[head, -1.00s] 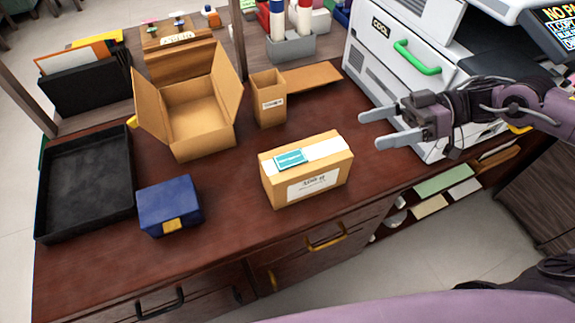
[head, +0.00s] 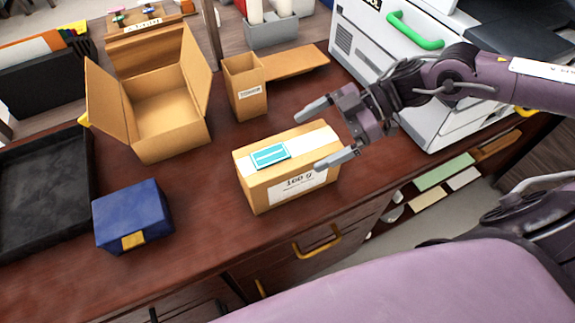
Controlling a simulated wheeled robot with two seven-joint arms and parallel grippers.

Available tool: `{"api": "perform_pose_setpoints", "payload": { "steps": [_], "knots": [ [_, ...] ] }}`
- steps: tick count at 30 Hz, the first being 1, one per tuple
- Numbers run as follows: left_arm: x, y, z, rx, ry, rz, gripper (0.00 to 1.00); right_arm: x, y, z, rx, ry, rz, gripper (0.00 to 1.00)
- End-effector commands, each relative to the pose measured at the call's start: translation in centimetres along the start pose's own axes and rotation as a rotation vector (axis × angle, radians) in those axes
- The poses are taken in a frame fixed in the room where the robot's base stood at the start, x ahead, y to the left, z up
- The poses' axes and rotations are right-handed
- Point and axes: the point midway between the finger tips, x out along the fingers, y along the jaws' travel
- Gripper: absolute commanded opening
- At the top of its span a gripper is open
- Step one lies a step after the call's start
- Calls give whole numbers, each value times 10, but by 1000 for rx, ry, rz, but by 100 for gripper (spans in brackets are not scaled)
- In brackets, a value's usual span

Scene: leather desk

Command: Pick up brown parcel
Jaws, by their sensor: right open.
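The brown parcel (head: 251,189) is a closed cardboard box on the desk, with white tape and a teal label on top and a white label on its front. My right gripper (head: 318,136) is open at the parcel's right end. Its near finger shows in front of the parcel's right top edge, and its far finger is beyond the back edge. I cannot tell whether either finger touches the box. My left gripper does not show.
An open cardboard box (head: 168,106) and a small open carton (head: 246,104) stand behind the parcel. A blue box (head: 132,214) and a black tray (head: 84,180) are to the left. A white printer (head: 358,55) stands at the right. The desk's front edge is close below the parcel.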

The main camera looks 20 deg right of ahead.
Motion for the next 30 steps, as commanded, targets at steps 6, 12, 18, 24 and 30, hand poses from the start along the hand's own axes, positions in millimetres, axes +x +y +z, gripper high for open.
{"api": "perform_pose_setpoints", "payload": {
  "steps": [6, 12, 18, 24, 30],
  "knots": [
    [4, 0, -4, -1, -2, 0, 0, 28, 2, -1, -1, 7, 0, 100],
    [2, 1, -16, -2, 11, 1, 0, 40, 2, 0, -1, 2, -1, 100],
    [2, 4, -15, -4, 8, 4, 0, 40, 2, 0, 0, 1, -1, 100],
    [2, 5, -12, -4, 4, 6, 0, 40, 2, 0, 1, 1, -1, 76],
    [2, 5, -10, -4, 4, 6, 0, 40, 2, 0, 1, 1, -1, 50]
  ]
}}
